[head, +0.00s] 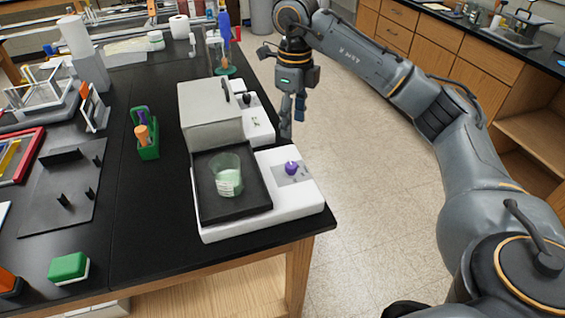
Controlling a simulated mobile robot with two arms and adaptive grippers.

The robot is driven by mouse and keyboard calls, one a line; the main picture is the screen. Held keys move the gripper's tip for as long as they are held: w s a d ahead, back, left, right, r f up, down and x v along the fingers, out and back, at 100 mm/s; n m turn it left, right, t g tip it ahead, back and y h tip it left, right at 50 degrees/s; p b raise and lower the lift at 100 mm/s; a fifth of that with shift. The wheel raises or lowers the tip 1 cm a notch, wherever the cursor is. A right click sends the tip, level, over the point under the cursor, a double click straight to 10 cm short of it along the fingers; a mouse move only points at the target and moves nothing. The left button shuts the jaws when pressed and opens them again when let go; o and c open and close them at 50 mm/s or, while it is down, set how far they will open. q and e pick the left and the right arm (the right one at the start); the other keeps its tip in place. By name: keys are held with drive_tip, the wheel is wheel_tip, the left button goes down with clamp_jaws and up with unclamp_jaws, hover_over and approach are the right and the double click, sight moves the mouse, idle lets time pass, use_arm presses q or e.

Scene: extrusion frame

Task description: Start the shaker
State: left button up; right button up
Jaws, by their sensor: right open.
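The shaker (262,226) is a low white unit at the near right corner of the black bench. Its black platform (215,208) carries a glass beaker (228,174) with pale green contents. A purple knob (291,168) sits on the grey panel right of the platform. My right gripper (292,112) points down beyond the knob, just past the bench's right edge in the picture. Its fingers are apart and hold nothing, and it is clear of the knob. My left gripper is not in view.
A second white unit with a grey box top (211,117) and a dark knob (247,98) stands just behind the shaker. A green rack (145,136) stands to the left. A green-and-white block (69,267) lies near the front. The floor (370,180) to the right is open.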

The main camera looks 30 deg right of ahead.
sight(291, 164)
wheel_tip(291, 164, down, 14)
drive_tip(key=p, duration=0.2)
drive_tip(key=shift+r+p, duration=0.25)
drive_tip(key=shift+p, duration=0.15)
clamp_jaws()
